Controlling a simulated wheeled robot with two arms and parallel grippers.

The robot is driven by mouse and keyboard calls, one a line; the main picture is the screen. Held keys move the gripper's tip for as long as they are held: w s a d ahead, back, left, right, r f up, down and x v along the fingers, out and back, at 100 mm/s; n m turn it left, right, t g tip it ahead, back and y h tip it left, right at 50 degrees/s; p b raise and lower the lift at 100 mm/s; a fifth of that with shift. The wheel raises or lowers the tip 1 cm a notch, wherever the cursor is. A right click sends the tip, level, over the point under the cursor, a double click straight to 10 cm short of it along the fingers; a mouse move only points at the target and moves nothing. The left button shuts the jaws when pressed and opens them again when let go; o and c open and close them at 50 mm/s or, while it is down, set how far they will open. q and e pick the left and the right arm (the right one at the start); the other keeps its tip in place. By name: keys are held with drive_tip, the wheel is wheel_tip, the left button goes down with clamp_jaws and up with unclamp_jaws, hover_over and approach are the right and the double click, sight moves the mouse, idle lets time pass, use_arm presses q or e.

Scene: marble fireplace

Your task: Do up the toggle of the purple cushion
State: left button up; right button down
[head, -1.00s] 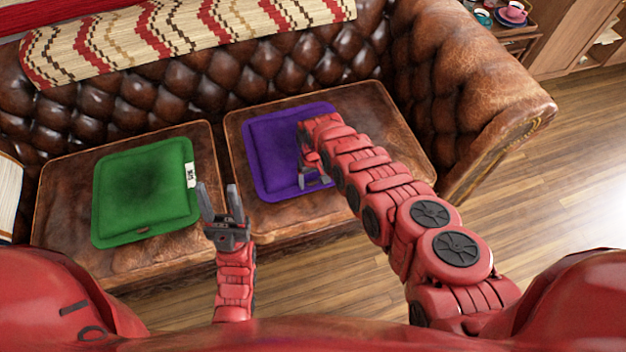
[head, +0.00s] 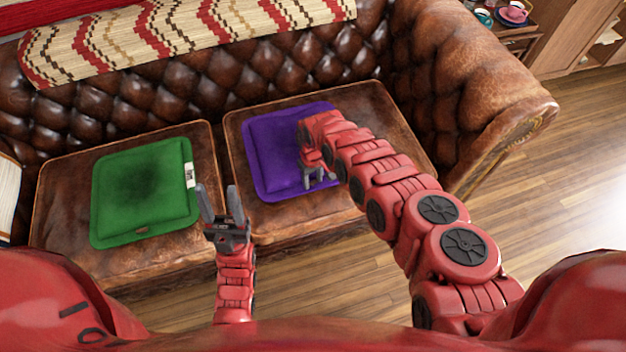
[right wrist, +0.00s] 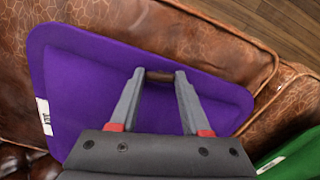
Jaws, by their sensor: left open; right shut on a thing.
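The purple cushion (head: 275,150) lies flat on the right seat of the brown leather sofa; it also fills much of the right wrist view (right wrist: 90,85). My right gripper (head: 312,182) is over its near right part, and my right arm hides the cushion's right side in the head view. In the right wrist view its fingertips (right wrist: 160,76) are on both sides of the small brown toggle (right wrist: 160,75) at the cushion's edge, shut on it. How the toggle sits against its loop cannot be made out. My left gripper (head: 221,193) is open and empty, in front of the sofa between the cushions.
A green cushion (head: 145,190) with a white label (head: 190,175) and a small brown toggle (head: 142,230) lies on the left seat. A patterned throw (head: 180,35) covers the sofa back. The sofa arm (head: 480,100) rises at the right. Wooden floor (head: 570,170) is clear beyond it.

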sight(313, 182)
drive_tip(key=shift+c, duration=1.8)
unclamp_jaws()
drive_tip(key=shift+r, duration=0.1)
wheel_tip(313, 182, up, 17)
drive_tip(key=p, duration=1.5)
drive_tip(key=shift+p, duration=0.35)
drive_tip(key=shift+r, duration=0.1)
